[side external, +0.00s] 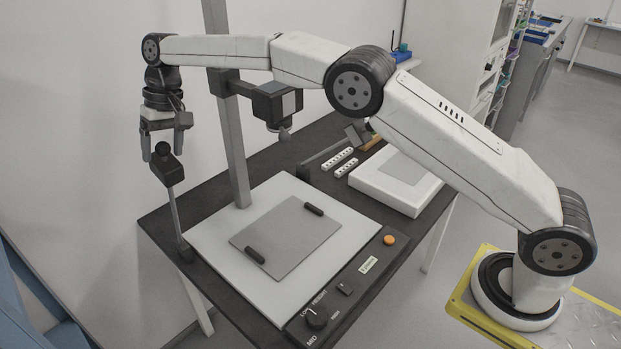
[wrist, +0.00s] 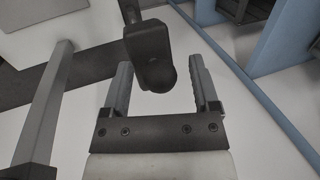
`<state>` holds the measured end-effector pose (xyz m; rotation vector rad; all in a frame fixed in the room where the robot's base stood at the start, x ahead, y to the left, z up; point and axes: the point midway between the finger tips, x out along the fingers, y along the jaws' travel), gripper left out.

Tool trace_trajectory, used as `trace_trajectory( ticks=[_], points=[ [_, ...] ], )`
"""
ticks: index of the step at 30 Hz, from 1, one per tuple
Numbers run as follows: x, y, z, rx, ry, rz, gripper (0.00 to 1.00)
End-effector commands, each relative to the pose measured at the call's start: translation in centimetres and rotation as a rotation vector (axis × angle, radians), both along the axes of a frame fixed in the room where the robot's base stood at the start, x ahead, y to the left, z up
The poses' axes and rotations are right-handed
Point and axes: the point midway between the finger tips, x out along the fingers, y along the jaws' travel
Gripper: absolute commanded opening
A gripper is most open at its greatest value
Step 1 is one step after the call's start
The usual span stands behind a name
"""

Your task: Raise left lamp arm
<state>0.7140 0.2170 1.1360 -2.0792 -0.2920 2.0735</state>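The left lamp arm (side external: 176,215) is a grey bar hinged at the table's left corner. It stands steeply upright with a slight lean to the left, and its dark lamp head (side external: 168,170) is at the top. My gripper (side external: 163,153) points down over this head, with a finger on either side of its round knob. In the wrist view, the lamp head (wrist: 147,45) lies between the fingers of my gripper (wrist: 160,63). Gaps show on both sides, so the gripper is open. The arm's bar is mostly hidden behind the head there.
A column (side external: 226,130) carrying a downward camera (side external: 277,103) rises right of the lamp arm. The baseboard (side external: 210,235) holds a grey plate (side external: 290,238). The other lamp arm (side external: 325,155) lies low at the back, near a white padded tray (side external: 375,190). A wall is behind.

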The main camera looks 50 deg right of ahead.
Motion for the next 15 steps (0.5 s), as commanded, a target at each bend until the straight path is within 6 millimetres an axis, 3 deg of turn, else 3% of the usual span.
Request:
trace_trajectory(
  ticks=[8, 15],
  points=[
    [0.0, -0.1, 0.3, 0.0, 0.002, 0.001, 0.78],
    [0.0, -0.6, 2.3, 0.001, -0.002, -0.001, 0.78]
  ],
)
